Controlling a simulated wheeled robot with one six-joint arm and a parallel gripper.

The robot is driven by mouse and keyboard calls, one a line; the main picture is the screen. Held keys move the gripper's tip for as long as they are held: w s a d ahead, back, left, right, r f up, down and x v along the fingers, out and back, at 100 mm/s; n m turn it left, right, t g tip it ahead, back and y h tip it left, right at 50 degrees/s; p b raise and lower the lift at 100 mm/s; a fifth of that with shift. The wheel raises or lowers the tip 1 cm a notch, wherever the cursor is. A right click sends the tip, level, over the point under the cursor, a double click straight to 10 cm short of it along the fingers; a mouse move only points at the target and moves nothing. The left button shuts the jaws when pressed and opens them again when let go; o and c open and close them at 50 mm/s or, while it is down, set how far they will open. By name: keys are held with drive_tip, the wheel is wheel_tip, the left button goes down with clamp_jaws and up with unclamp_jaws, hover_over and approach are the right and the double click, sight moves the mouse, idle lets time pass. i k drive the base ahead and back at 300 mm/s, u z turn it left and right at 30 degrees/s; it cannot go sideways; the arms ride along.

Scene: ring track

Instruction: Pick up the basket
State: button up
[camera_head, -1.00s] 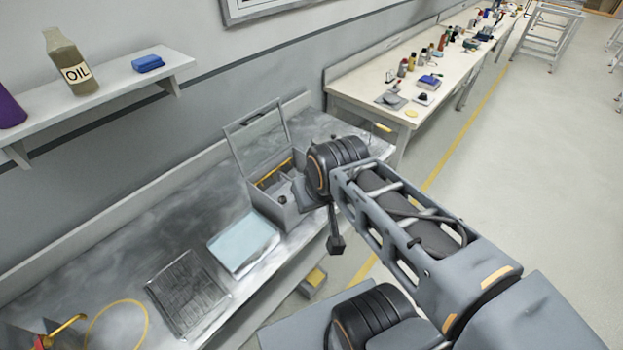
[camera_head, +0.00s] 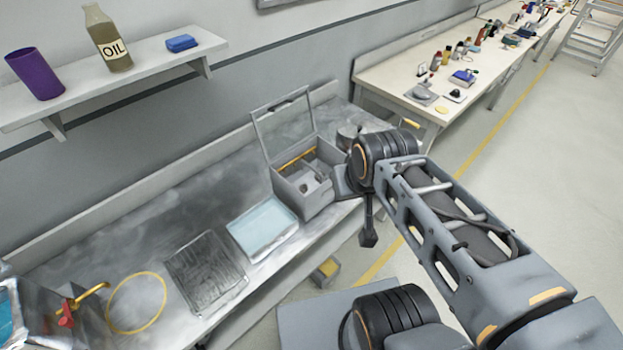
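A grey box (camera_head: 316,202) with its lid raised stands on the metal bench, with a yellow bar (camera_head: 296,157) and small parts inside. A dark, flat mesh-like tray (camera_head: 205,270) lies farther left on the bench. I cannot tell for certain which of these, if either, is the basket. My gripper (camera_head: 368,238) seems to be the small dark end hanging below my arm, to the right of the box and in front of the bench edge. It appears apart from both things. Its fingers are too small and dark to read.
A pale blue tray (camera_head: 262,228) lies between the box and the mesh tray. A yellow ring (camera_head: 136,302) and a red-handled yellow tap (camera_head: 78,303) are at left. A shelf (camera_head: 120,78) holds an oil bottle (camera_head: 108,40) and a purple cup (camera_head: 35,74). Floor at right is clear.

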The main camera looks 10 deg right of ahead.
sight(306, 174)
drive_tip(key=u, duration=0.5)
drive_tip(key=k, duration=1.05)
drive_tip(key=z, duration=0.75)
drive_tip(key=i, duration=1.35)
drive_tip(key=u, duration=0.75)
drive_tip(key=i, duration=0.3)
drive_tip(key=u, duration=0.25)
